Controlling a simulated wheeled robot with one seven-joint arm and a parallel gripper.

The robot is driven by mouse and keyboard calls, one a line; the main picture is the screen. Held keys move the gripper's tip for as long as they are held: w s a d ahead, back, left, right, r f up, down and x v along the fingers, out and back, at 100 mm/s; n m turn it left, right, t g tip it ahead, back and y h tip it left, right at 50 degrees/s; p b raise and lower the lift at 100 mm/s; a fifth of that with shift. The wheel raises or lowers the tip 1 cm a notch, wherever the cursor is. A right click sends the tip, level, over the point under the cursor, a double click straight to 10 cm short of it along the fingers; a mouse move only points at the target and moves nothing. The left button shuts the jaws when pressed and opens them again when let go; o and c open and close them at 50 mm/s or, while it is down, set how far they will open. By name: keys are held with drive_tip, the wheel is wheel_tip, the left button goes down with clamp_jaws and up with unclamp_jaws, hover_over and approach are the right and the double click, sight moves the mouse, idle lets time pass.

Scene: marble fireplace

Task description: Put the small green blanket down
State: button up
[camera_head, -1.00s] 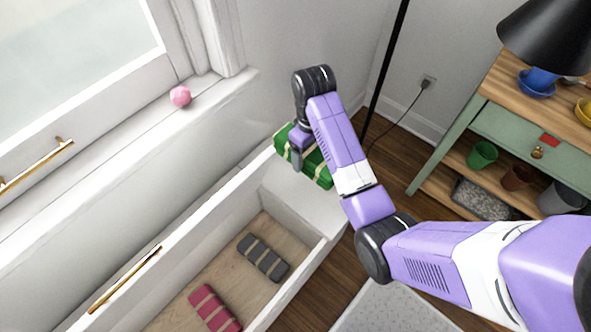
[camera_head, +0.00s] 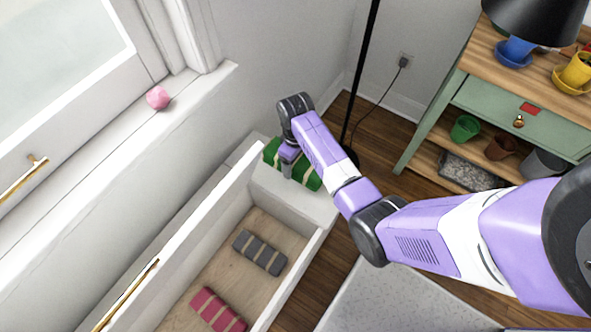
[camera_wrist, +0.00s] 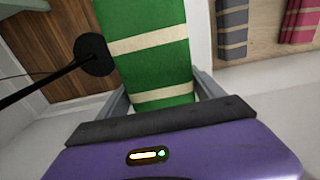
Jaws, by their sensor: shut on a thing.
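The small green blanket (camera_head: 308,177) is a folded green bundle with cream stripes. It is at the white corner surface (camera_head: 272,190) beyond the end of the open drawer; I cannot tell whether it rests on that surface or hangs just above it. My gripper (camera_head: 288,170) is shut on the blanket, and my arm hides part of it. In the wrist view the blanket (camera_wrist: 150,65) fills the middle, between the two grey fingers (camera_wrist: 160,95).
The open white drawer (camera_head: 305,250) holds a grey folded blanket (camera_head: 260,253) and a pink one (camera_head: 218,310). A pink ball-like object (camera_head: 158,98) sits on the windowsill. A black lamp pole (camera_head: 362,75) stands behind my gripper. A green table (camera_head: 455,90) with pots is at right.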

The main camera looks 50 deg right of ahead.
drive_tip(key=shift+f+b, duration=0.45)
drive_tip(key=shift+f, duration=1.8)
drive_tip(key=shift+f, duration=0.1)
drive_tip(key=shift+f, duration=0.1)
drive_tip(key=o, duration=1.5)
drive_tip(key=shift+o, duration=0.2)
